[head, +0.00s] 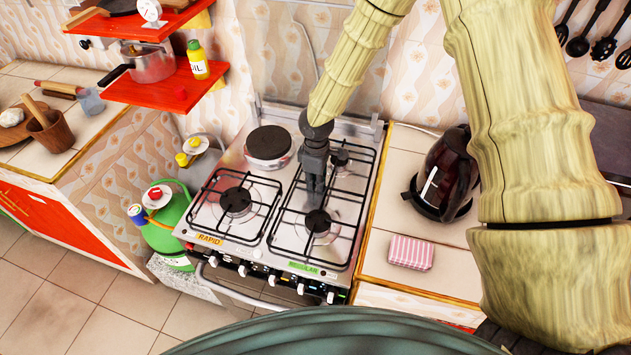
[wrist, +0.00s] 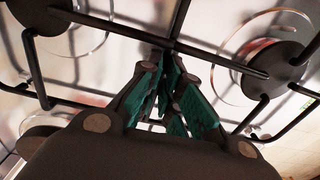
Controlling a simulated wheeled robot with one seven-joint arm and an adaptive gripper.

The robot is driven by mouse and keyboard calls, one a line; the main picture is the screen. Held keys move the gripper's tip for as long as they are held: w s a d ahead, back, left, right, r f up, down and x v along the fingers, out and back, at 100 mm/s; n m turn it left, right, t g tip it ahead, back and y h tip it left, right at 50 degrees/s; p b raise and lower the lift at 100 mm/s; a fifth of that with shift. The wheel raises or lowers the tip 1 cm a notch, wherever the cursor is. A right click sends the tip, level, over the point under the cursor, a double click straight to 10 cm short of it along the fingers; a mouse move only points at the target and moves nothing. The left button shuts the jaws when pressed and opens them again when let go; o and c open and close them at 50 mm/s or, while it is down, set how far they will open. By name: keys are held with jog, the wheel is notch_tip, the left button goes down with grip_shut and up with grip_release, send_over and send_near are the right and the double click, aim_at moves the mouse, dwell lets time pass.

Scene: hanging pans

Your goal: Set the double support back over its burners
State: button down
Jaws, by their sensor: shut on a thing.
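The double support (head: 278,231), a black wire pan rack, spans the front right burner (head: 318,222) and back right burner (head: 340,157) of the stove. My gripper (head: 315,186) points down at the middle of the support, between these two burners. In the wrist view, the teal-padded fingers (wrist: 172,88) are closed around a bar near the central crossing of the support (wrist: 205,58). The burner caps show beneath the bars. I cannot tell whether the feet of the support rest fully on the stove top. The exact contact is partly hidden by the fingers.
A single support (head: 222,218) covers the front left burner, and a round hot plate (head: 268,146) sits behind it. A kettle (head: 446,175) and a pink striped packet (head: 410,252) stand on the right counter. A red shelf (head: 165,90) overhangs at left.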

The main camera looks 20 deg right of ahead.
dwell(0.3)
jog(key=c, duration=1.5)
grip_release()
notch_tip(320, 180, up, 12)
jog(key=shift+r, duration=0.1)
